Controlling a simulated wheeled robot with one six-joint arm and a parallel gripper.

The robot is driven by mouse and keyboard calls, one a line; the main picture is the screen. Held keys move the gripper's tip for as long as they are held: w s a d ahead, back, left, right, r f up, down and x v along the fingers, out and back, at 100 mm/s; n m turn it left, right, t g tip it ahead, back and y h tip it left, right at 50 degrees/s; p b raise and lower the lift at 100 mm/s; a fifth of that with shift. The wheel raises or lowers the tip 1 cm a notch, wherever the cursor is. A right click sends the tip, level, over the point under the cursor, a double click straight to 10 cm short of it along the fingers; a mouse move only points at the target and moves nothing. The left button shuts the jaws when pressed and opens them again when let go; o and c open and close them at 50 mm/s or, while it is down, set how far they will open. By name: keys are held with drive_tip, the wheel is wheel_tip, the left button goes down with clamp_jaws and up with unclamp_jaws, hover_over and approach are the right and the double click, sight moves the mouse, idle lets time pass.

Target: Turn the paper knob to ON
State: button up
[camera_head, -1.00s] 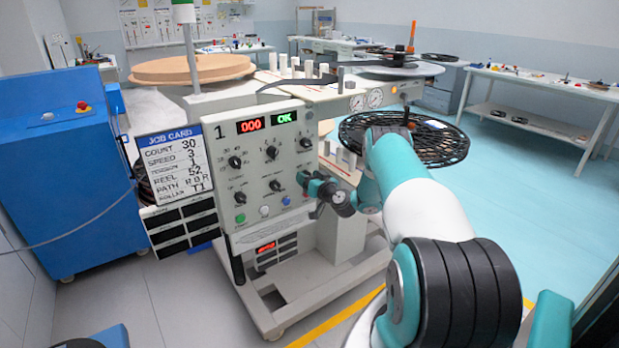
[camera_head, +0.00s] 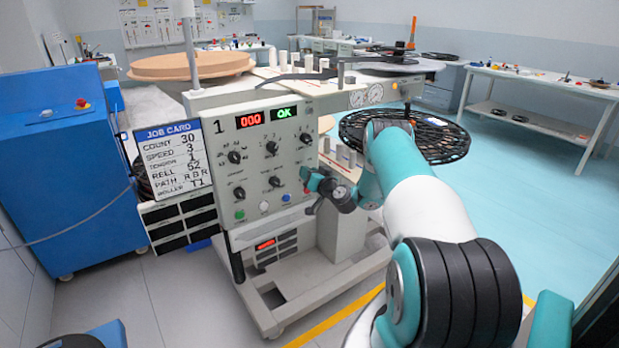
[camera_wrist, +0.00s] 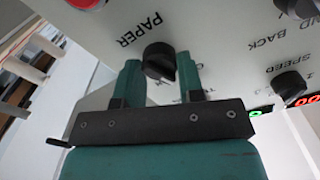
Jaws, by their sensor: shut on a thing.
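The paper knob (camera_wrist: 160,60) is black and sits on the pale control panel (camera_wrist: 220,40), beside the printed word PAPER, in the wrist view. My gripper (camera_wrist: 160,70) has its two green fingers on either side of the knob and is shut on it. A small light mark shows at the knob's lower right edge; I cannot read any ON or OFF marking. In the head view my gripper (camera_head: 306,180) is at the right edge of the panel (camera_head: 250,180), and the fingers hide the knob there.
The panel carries several other black knobs, including one by SPEED (camera_wrist: 290,84), and coloured buttons. Its displays read 000 (camera_head: 249,120) and OK (camera_head: 284,113). A job card (camera_head: 172,158) hangs left of it. A black reel (camera_head: 430,137) lies behind my arm. Open floor is at right.

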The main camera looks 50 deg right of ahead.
drive_tip(key=shift+f+m+b, duration=0.1)
drive_tip(key=shift+m+b, duration=2.45)
drive_tip(key=shift+m, duration=2.35)
drive_tip(key=o, duration=0.9)
